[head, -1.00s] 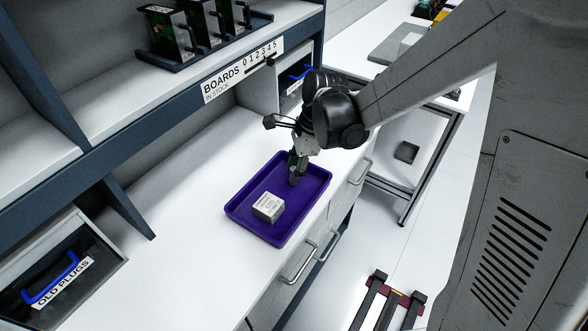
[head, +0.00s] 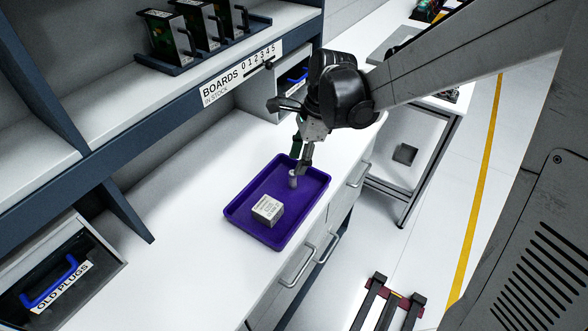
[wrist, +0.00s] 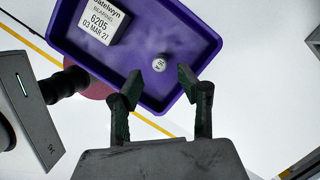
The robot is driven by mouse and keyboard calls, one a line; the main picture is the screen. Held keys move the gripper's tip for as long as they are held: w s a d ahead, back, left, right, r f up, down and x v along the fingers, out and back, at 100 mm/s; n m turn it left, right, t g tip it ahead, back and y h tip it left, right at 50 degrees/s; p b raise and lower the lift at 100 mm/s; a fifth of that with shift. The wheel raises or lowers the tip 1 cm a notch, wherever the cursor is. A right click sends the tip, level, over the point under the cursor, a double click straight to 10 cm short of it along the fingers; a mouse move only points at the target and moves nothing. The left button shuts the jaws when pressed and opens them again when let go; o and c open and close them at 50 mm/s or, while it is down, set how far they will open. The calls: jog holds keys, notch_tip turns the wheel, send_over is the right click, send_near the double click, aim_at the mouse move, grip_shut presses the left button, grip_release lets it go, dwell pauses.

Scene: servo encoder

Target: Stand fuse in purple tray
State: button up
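The purple tray (head: 240,218) lies on the white counter, and its rim shows in the wrist view (wrist: 212,42). The fuse (head: 293,180), a small pale grey cylinder, appears to stand upright in the tray's far right part. The wrist view shows its round end (wrist: 160,62) from above, apart from the tray walls. My gripper (head: 301,160) is above the fuse. Its two dark fingers in the wrist view (wrist: 158,82) are spread apart with nothing between them. The fuse shows just beyond the fingertips, clear of both.
A white labelled bearing box (head: 267,210) sits in the tray, left of the fuse, and shows in the wrist view (wrist: 98,20). A shelf with boards (head: 190,35) overhangs behind. An old plugs bin (head: 60,275) is at the left. The counter left of the tray is clear.

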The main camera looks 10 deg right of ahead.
jog(key=v, duration=0.6)
jog(key=s+d+r+n+t+h, duration=0.1)
jog(key=s+d+r+n+t, duration=0.2)
jog(key=s+d+n, duration=0.3)
jog(key=s+d+r+n+t+h, duration=0.2)
jog(key=s+d+n+t, duration=0.2)
jog(key=s+n, duration=0.6)
jog(key=shift+s+d+r+n+t, duration=0.3)
jog(key=shift+s+d+r+n, duration=0.1)
jog(key=shift+d, duration=0.55)
